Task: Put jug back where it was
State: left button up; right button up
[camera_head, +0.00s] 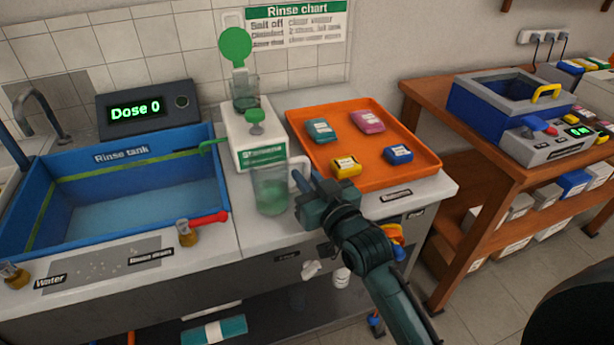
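The jug (270,192) is clear, with green liquid inside and a pale handle (300,172) on its right side. It appears upright on the light counter, just in front of the white dispenser (253,135) with the green top. My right gripper (307,185) is at the jug's right side, with its fingers beside or around the handle. The fingertips overlap the handle, so I cannot tell whether they are closed on it. My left gripper is not in view.
The blue rinse tank (205,150) fills the counter's left. An orange tray (420,172) with several coloured packs lies behind and right of my gripper. A red-handled tap (188,232) sits at the front edge. A wooden table (460,125) stands at right.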

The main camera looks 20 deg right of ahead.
jog(key=o, duration=0.3)
jog(key=shift+r, duration=0.3)
jog(key=s+d, duration=0.2)
jog(key=s, duration=1)
jog(key=s+a+f+g, duration=0.1)
jog(key=s+f+g, duration=0.1)
jog(key=f, duration=0.3)
jog(key=s+a+f+g, duration=0.2)
jog(key=s+f, duration=0.2)
jog(key=f, duration=0.2)
jog(key=s+a+f+g+y, duration=0.1)
jog(key=s+a+f+g, duration=0.1)
jog(key=f, duration=0.3)
jog(key=shift+s+a+f, duration=0.15)
jog(key=shift+s+f, duration=0.2)
jog(key=shift+s, duration=0.25)
jog(key=shift+s, duration=0.1)
